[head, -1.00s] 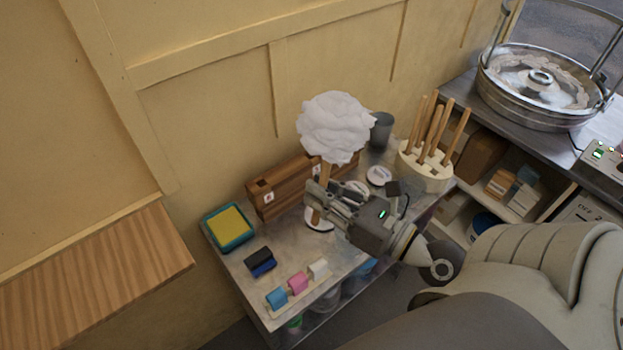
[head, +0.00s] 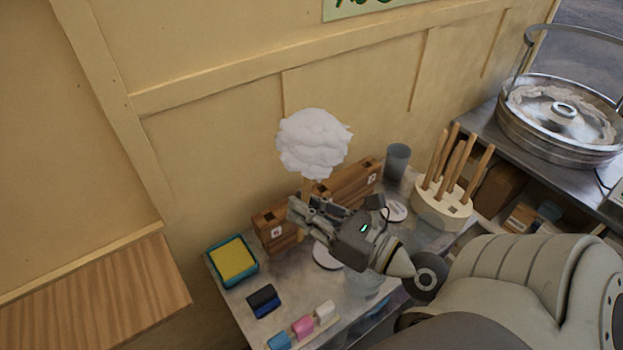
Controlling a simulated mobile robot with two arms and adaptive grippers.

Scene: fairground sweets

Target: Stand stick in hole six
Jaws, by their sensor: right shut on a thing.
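My right gripper (head: 298,212) is shut on a wooden stick (head: 307,187) that carries a big white ball of candy floss (head: 314,143). The stick stands nearly upright, floss at the top. A short piece of it shows below the fingers, in front of the wooden rack (head: 268,215) or at it; I cannot tell whether its lower end is in a hole. The rack bears small white number labels (head: 277,232); the near one looks like a 6. The gripper and arm hide the rack's middle. My left gripper is not in view.
A round white disc (head: 325,257) lies under the gripper. A teal tray with a yellow sponge (head: 233,261), a dark-blue block (head: 263,301) and coloured pieces (head: 303,326) lie on the left and front. A grey cup (head: 397,161) and a cream holder of sticks (head: 444,212) stand right.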

